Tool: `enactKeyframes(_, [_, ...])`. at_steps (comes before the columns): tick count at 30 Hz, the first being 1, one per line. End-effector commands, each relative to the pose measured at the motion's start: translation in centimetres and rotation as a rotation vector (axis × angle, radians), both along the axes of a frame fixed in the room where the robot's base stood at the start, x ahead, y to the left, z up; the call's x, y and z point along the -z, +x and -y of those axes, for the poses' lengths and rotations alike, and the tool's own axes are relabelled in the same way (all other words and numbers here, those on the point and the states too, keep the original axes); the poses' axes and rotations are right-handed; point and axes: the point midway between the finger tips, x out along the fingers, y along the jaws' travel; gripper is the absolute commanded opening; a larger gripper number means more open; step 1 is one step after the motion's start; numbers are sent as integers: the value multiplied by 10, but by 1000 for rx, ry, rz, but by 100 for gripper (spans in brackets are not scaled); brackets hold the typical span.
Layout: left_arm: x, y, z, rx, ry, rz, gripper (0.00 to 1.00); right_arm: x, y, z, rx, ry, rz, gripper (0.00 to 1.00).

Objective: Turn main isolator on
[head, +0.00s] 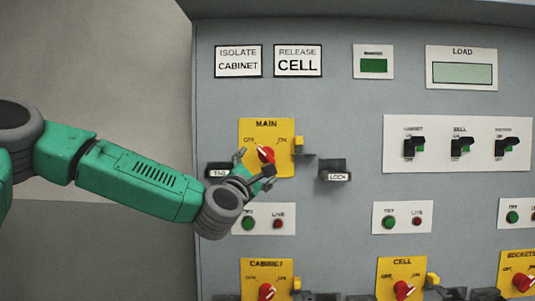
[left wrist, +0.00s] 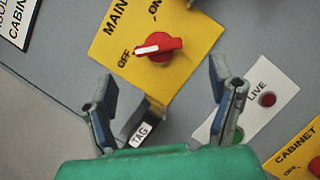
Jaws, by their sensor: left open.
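The main isolator is a red rotary knob (head: 266,155) on a yellow plate (head: 254,127) marked MAIN, with OFF at left and ON at right. Its white pointer is turned toward OFF. The knob also shows in the left wrist view (left wrist: 168,48), its white mark beside the word OFF. My left gripper (head: 255,164) is in front of the plate's lower part, its fingers spread and empty. In the left wrist view its two fingers (left wrist: 163,78) stand apart below the knob, with no contact visible. My right gripper is not in view.
A TAG piece (head: 218,172) and a LOCK piece (head: 337,175) stick out from the grey cabinet on either side. TRY and LIVE lamps (head: 278,224) sit below. CABINET (head: 266,288) and CELL (head: 402,285) isolators are lower. Three small switches (head: 459,147) are at right.

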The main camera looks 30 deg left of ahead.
Motion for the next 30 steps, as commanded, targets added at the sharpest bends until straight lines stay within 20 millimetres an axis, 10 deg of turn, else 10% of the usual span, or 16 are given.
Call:
enactKeyframes(12, [-21, 66, -17, -1, 3, -1, 77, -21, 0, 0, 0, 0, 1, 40])
enactKeyframes(24, [-22, 74, -20, 0, 2, -1, 77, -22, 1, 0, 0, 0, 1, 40])
enactKeyframes(30, [-21, 74, -20, 1, 1, -2, 26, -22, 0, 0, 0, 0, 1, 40])
